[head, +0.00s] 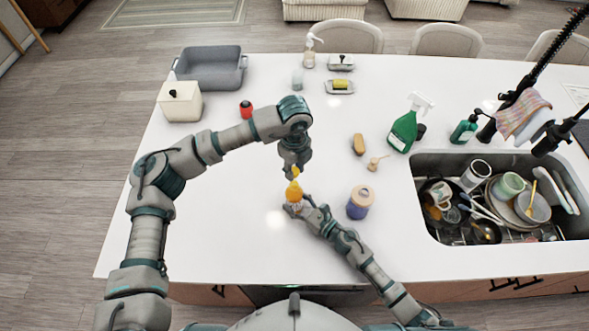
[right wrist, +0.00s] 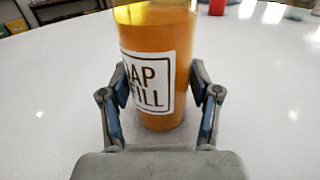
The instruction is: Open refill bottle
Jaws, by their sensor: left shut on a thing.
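The refill bottle (head: 294,193) is orange and stands upright on the white counter. In the right wrist view its orange body and white label with dark letters show large (right wrist: 155,80); its top is cut off there. My left gripper (head: 294,174) points down from above, shut on the bottle's yellow top (head: 296,170). I cannot tell whether that top is apart from the body. My right gripper (head: 302,208) comes from the front right, low at the bottle.
A purple-blue jar with a tan lid (head: 359,203) stands close right of my right gripper. A sink with dishes (head: 500,205) lies right. The counter left of the bottle is clear.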

